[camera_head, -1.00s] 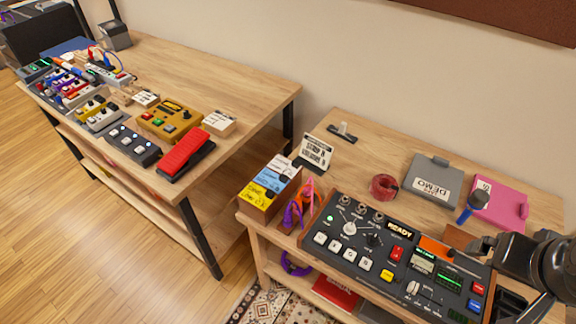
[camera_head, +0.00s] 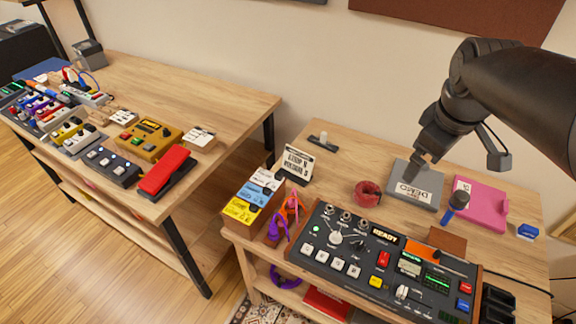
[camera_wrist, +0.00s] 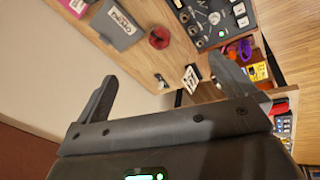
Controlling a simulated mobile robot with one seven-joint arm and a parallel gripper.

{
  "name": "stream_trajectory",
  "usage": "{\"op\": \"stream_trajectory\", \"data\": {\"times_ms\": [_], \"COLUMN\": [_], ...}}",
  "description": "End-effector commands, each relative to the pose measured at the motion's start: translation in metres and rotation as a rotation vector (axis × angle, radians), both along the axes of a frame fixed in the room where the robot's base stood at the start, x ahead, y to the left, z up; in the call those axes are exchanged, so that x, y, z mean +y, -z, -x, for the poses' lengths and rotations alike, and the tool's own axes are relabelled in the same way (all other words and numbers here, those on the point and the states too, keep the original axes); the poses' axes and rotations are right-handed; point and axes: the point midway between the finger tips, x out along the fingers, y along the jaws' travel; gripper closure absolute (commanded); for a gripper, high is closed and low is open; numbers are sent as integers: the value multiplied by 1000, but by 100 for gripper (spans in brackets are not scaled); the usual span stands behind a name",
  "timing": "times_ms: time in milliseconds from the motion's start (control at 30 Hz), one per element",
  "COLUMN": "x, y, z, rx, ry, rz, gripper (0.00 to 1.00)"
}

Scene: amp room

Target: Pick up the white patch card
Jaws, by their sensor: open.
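The white patch card (camera_head: 265,178) is at the back of a brown card box, behind a blue card (camera_head: 255,193) and a yellow card (camera_head: 240,210). The box (camera_head: 229,225) stands at the left end of the right table. My gripper (camera_head: 418,158) is raised above the back right of that table, well to the right of the box. In the wrist view my gripper (camera_wrist: 166,84) is open, with nothing between its fingers. The yellow card (camera_wrist: 258,72) shows there beside the right finger; I cannot make out the white card.
A black-and-white sign (camera_head: 295,165) stands just behind the card box. Purple and orange cables (camera_head: 279,229) and a mixer console (camera_head: 380,258) are close on its right. A red tape roll (camera_head: 368,194), grey folder (camera_head: 412,187) and pink folder (camera_head: 480,203) lie farther right.

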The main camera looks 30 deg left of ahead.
Motion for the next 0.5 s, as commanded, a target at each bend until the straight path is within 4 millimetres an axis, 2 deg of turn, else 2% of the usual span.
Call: {"op": "stream_trajectory", "data": {"times_ms": [33, 200, 367, 500], "x": [19, 80, 142, 200], "y": [4, 17, 37, 63], "z": [-12, -45, -67, -79], "rx": [15, 47, 74, 95], "ry": [-91, -413, -717, -984], "rz": [25, 110, 176, 226], "gripper": [0, 0, 0, 0]}}
